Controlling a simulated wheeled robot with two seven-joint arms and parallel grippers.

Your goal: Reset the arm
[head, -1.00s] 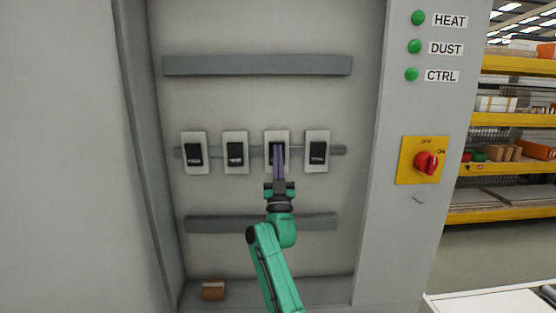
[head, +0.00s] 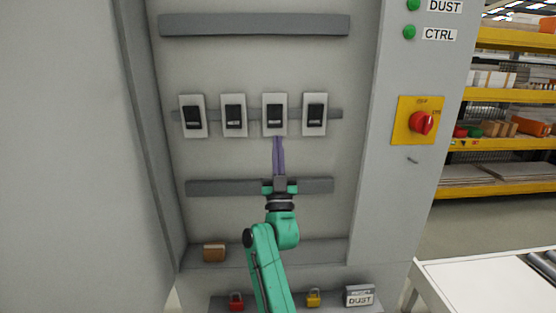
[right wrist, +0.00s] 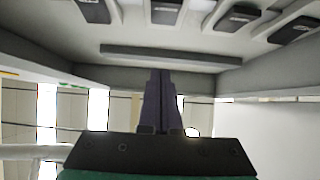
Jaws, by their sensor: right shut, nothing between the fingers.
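My right arm is green and reaches up from the bottom of the head view into an open grey cabinet. My right gripper (head: 278,140) is shut and empty, its fingertips just below the third breaker from the left (head: 274,115). It also shows in the right wrist view (right wrist: 160,75), its two dark fingers together. Several black switches on white plates sit in a row on a rail, among them the leftmost one (head: 193,116) and the rightmost one (head: 314,114). My left gripper is in no view.
Grey bars cross the cabinet above (head: 255,25) and below the row. A brown block (head: 214,253) lies on the cabinet floor.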

